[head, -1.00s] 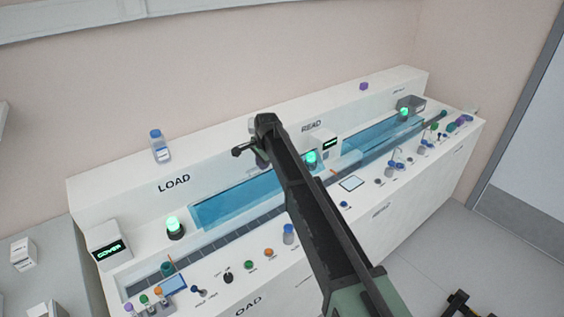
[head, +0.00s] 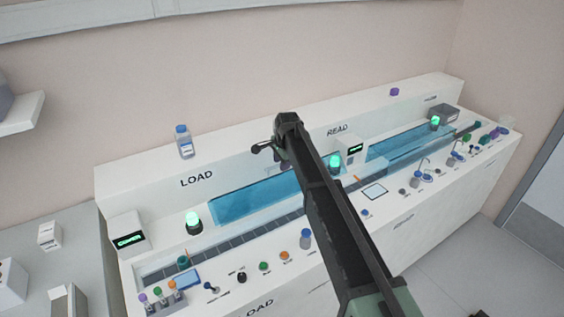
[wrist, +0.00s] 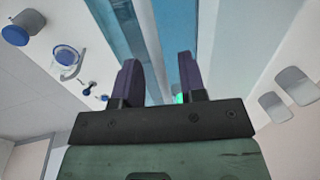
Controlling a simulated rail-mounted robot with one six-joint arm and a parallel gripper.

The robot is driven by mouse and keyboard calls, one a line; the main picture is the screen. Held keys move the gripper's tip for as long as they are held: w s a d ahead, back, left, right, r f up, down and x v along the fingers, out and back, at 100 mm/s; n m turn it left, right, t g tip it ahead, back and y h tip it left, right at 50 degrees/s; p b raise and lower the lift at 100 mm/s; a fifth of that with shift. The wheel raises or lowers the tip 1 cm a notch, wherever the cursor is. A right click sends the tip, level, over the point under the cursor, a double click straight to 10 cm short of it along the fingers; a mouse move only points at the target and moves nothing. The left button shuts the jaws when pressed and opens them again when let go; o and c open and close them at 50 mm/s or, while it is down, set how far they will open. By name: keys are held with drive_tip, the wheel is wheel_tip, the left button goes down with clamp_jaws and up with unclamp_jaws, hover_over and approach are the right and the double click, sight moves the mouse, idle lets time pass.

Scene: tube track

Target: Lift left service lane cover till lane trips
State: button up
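The left blue see-through lane cover (head: 236,201) lies closed along the lane below the LOAD lettering. A second blue cover (head: 398,148) lies to the right, past the READ lettering. My gripper (head: 279,162) is above the right end of the left cover, partly hidden by my arm in the head view. In the wrist view my gripper (wrist: 159,85) is open, with two dark purple fingers and nothing between them. A blue strip (wrist: 170,35) shows beyond the fingers; contact with it cannot be told.
A lit green lamp (head: 194,221) and a small display box (head: 129,238) with green text stand left of the left cover. Another green lamp (head: 335,163) is right of my arm. A capped bottle (head: 184,141) stands on the rear ledge. Knobs and a tube rack (head: 164,298) line the front.

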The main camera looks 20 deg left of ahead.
wheel_tip(320, 180, up, 11)
drive_tip(key=s+d+p, duration=0.1)
drive_tip(key=p, duration=0.9)
drive_tip(key=shift+s+d+f+p, duration=0.2)
drive_tip(key=shift+d+p, duration=0.1)
